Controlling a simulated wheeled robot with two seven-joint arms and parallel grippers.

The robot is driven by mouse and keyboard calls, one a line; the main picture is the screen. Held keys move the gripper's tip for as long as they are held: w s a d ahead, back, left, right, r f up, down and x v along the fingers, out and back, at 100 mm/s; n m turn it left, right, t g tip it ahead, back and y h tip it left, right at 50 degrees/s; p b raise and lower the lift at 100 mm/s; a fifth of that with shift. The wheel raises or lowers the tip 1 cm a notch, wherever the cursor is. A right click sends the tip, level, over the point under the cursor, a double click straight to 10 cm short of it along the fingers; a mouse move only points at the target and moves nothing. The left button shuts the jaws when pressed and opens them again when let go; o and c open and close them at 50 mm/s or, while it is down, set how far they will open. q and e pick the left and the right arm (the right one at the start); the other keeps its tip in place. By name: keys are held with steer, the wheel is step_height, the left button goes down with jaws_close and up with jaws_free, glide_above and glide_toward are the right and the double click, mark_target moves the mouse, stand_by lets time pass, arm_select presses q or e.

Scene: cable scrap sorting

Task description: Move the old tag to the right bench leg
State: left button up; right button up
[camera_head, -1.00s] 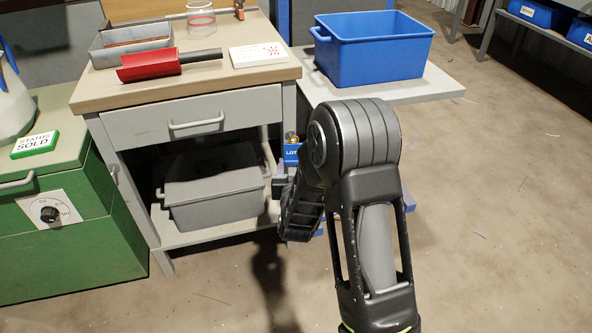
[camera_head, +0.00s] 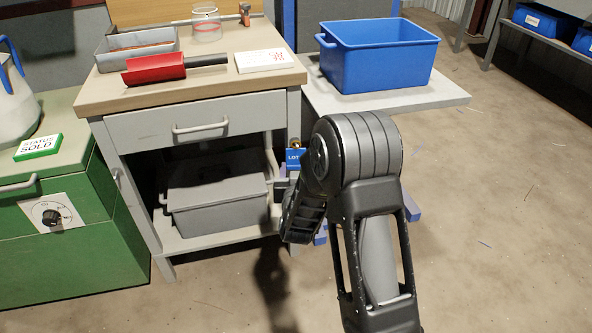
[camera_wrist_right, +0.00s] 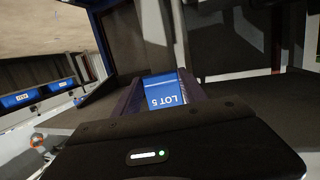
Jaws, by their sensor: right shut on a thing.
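A blue tag (camera_head: 294,158) with white "LOT" lettering and a brass-coloured top shows at the bench's front right leg (camera_head: 295,115). In the right wrist view the tag reads "LOT 5" (camera_wrist_right: 164,92) and sits between my two finger pads. My right gripper (camera_head: 284,184) is shut on this tag, low in front of the bench leg. Its fingers are mostly hidden behind my own wrist in the head view. I cannot tell whether the tag touches the leg. My left gripper is not in view.
The wooden-topped bench (camera_head: 120,98) holds a grey tray (camera_head: 112,57), a red scoop (camera_head: 155,69), a white card (camera_head: 262,60) and a glass jar (camera_head: 206,24). A blue bin (camera_head: 378,60) stands on the side shelf (camera_head: 450,94). A grey lidded box (camera_head: 215,200) is below. Floor at right is open.

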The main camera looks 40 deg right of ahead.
steer(key=o, duration=1.2)
steer(key=shift+c, duration=0.2)
steer(key=shift+s, duration=0.1)
steer(key=p+v, duration=0.2)
steer(key=v, duration=0.5)
steer(key=shift+s+a, duration=0.25)
